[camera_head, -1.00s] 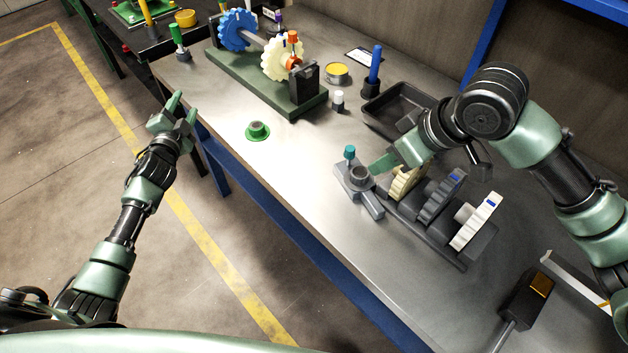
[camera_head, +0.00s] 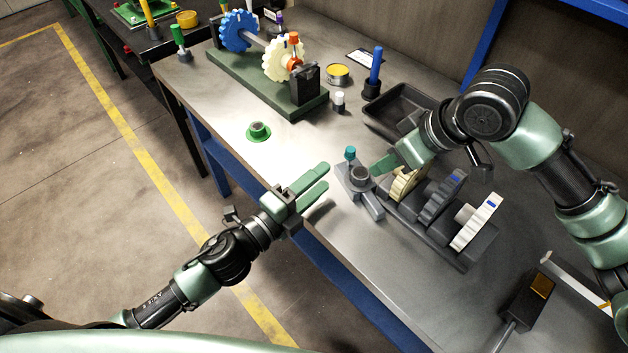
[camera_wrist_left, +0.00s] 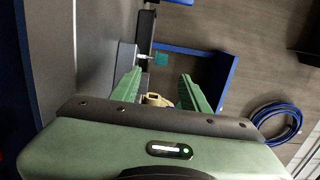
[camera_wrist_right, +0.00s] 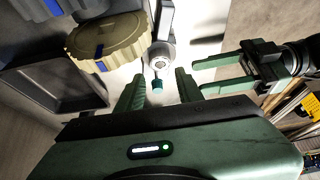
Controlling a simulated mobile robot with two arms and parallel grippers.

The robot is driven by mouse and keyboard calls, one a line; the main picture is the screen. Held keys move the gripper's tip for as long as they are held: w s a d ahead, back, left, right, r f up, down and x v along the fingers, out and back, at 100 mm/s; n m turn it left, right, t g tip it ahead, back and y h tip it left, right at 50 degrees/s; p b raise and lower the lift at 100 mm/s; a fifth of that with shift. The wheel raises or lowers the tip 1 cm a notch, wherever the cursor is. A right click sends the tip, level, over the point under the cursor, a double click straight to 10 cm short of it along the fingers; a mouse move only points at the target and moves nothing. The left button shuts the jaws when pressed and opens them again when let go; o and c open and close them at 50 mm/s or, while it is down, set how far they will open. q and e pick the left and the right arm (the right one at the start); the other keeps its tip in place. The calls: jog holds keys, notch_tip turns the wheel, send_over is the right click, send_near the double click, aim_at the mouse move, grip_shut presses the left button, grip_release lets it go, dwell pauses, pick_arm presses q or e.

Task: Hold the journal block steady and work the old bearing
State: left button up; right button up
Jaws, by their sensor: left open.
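The grey journal block (camera_head: 371,204) lies on the metal bench in front of the geared shaft. A dark ring-shaped bearing (camera_head: 360,174) sits in it, and a teal-capped pin (camera_head: 350,153) stands at its far end. My right gripper (camera_head: 380,168) is close beside the block on its right. In the right wrist view its fingers (camera_wrist_right: 160,88) are spread, with the teal cap near the gap; contact with the block is unclear. My left gripper (camera_head: 322,178) is open and empty, left of the block and over the bench edge, with fingers pointing toward it.
Several gears (camera_head: 440,196) stand on a dark base right of the block. A black tray (camera_head: 405,103) lies behind. A green flanged part (camera_head: 258,131) sits left on clear bench. A green-based gear stand (camera_head: 262,84) and a blue-handled tool (camera_head: 374,70) stand farther back.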

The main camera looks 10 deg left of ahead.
aim_at(348, 157)
pick_arm(q)
jog(key=x, duration=0.7)
jog(key=shift+w, duration=0.15)
grip_shut()
jog(key=shift+f, duration=0.1)
dwell(1.1)
jog(key=c, duration=0.9)
grip_release()
grip_shut()
dwell(0.3)
